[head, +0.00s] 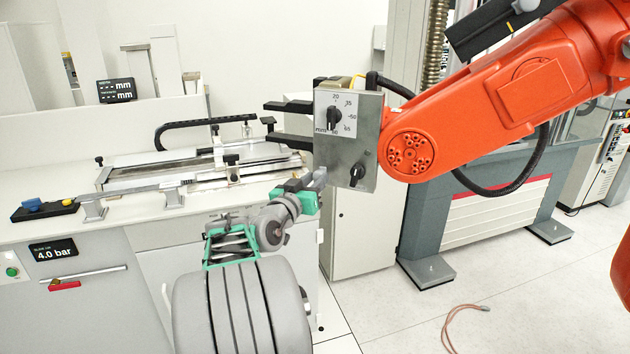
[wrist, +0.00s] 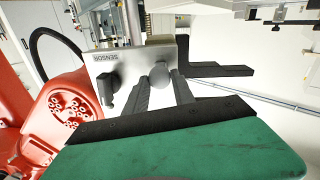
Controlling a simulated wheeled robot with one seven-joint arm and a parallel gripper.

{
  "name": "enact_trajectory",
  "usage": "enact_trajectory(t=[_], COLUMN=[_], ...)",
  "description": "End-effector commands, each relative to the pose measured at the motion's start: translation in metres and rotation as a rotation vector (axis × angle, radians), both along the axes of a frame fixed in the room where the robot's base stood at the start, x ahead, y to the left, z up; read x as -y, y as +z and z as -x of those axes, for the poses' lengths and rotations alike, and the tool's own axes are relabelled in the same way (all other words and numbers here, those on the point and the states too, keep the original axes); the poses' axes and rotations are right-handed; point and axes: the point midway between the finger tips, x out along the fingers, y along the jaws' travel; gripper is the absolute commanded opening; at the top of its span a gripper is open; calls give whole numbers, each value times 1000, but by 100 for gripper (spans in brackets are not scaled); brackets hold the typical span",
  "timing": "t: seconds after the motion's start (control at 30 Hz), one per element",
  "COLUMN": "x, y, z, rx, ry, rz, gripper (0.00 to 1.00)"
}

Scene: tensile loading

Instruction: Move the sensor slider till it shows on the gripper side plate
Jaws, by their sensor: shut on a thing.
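The grey side plate (head: 368,125) of the orange robot's gripper hangs at the centre of the head view. It carries a dial (head: 333,116) marked in mm and a black knob (head: 357,175) below. In the wrist view, the side plate (wrist: 133,68) bears the word SENSOR. A grey rounded knob (wrist: 158,74), apparently the sensor slider, sticks out beside that word. My gripper (head: 318,181) is at the plate's lower left edge. In the wrist view, its two dark fingers are shut on the grey knob, one on each side. The slider is not clearly visible in the head view.
The orange robot arm (head: 510,100) reaches in from the right. Its black jaws (head: 290,141) point left, just above my gripper. A white bench (head: 40,260) with a measuring rail stands at left. A cable (head: 462,318) lies on the floor at right.

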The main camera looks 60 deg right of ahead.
Motion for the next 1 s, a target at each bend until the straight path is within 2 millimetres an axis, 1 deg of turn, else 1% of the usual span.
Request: enact_trajectory(t=[0.03,0.17,0.2,1.0], x=[0,0,0,0], y=[0,0,0,0], z=[0,0,0,0], rx=[0,0,0,0], ry=[0,0,0,0], rz=[0,0,0,0], gripper=[12,1,0,0])
